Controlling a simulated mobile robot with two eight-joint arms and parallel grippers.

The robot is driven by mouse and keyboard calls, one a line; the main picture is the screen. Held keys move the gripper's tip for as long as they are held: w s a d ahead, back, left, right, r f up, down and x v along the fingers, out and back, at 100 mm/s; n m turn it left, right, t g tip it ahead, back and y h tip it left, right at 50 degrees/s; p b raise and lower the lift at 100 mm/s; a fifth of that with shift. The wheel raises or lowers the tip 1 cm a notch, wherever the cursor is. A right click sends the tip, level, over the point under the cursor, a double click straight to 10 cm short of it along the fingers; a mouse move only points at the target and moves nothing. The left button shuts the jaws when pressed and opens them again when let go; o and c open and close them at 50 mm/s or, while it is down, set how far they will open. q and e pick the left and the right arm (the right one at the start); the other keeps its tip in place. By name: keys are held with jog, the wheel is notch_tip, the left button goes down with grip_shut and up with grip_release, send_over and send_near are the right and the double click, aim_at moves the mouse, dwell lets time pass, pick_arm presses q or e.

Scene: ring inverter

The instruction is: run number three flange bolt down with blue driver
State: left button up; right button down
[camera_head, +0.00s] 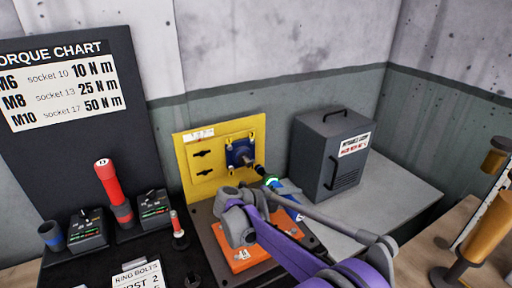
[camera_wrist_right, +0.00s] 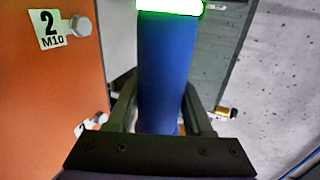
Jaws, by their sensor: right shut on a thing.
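The blue driver (camera_wrist_right: 168,75) is in my right gripper (camera_wrist_right: 163,105), which is shut around its body in the right wrist view. The driver (camera_head: 291,207) also shows in the head view, with a lit green ring and a dark nose pointing up and left toward the blue flange (camera_head: 238,152) on the yellow panel (camera_head: 198,178). I cannot tell whether the nose touches a bolt there. An orange block (camera_head: 247,250) lies below the panel, partly hidden by my right arm. In the wrist view this block (camera_wrist_right: 50,90) carries hex bolts and a "2 M10" tag. My left gripper is out of view.
A dark grey cabinet (camera_head: 329,152) stands right of the panel on a grey top (camera_head: 405,188).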

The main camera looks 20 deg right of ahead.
jog(key=shift+r, duration=0.1)
dwell(0.4)
pick_arm(q)
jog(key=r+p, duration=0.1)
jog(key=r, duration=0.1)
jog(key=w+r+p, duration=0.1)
jog(key=p, duration=0.1)
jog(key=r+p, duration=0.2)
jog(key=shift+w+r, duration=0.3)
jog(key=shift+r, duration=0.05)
pick_arm(e)
jog(key=s+r, duration=0.3)
jog(key=r, duration=0.5)
jog(key=shift+d+r, duration=0.15)
jog(key=shift+r, duration=0.15)
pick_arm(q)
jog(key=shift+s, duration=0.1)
pick_arm(e)
jog(key=shift+s, duration=0.2)
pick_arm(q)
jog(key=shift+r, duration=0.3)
pick_arm(e)
jog(key=w, duration=0.6)
jog(key=shift+w+a, duration=0.25)
pick_arm(q)
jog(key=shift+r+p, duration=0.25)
jog(key=shift+p, duration=0.05)
pick_arm(e)
jog(key=shift+w+a, duration=0.1)
jog(key=shift+w, duration=0.85)
